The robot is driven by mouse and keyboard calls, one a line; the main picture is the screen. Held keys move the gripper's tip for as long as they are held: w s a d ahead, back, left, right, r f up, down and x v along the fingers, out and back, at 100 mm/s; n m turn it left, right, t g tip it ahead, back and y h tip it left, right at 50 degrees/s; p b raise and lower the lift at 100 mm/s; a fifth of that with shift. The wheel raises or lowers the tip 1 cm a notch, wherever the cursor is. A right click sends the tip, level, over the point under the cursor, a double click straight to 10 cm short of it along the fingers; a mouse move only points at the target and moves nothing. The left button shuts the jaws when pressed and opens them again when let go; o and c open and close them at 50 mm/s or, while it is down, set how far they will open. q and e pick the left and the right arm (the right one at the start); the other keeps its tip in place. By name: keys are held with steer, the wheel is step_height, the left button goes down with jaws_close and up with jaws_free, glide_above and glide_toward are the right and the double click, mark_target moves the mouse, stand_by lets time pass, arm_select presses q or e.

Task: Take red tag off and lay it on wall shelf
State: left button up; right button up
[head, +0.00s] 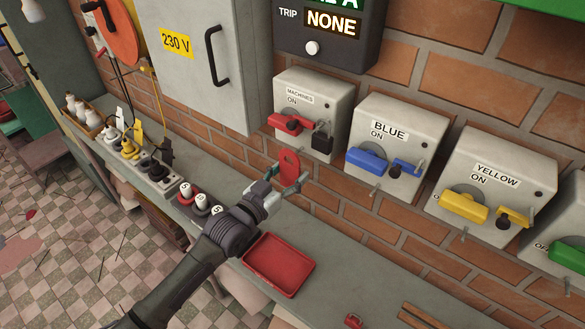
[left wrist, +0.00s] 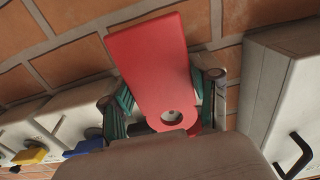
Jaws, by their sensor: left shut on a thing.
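The red tag (head: 289,163) is held in my left gripper (head: 292,184), off the wall, below the grey MACHINES switch box (head: 310,105). In the left wrist view the flat red tag (left wrist: 150,62) with a round hole near its lower end stands between the teal-padded fingers of the gripper (left wrist: 165,105). The MACHINES box has a red handle (head: 284,124) and a dark padlock (head: 322,142); the tag is apart from them. A long grey shelf (head: 345,270) runs along the wall below. My right gripper is not in view.
A red tray (head: 278,264) sits on the shelf below my gripper. Small labelled pots (head: 202,202) and plugs (head: 158,172) stand to its left. BLUE (head: 395,135) and YELLOW (head: 495,180) switch boxes are on the brick wall at right. The shelf right of the tray has bare room.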

mark_target(289, 174)
arm_select(q)
steer(key=shift+p+v, duration=0.8)
steer(key=shift+v, duration=0.75)
steer(key=shift+r, duration=0.1)
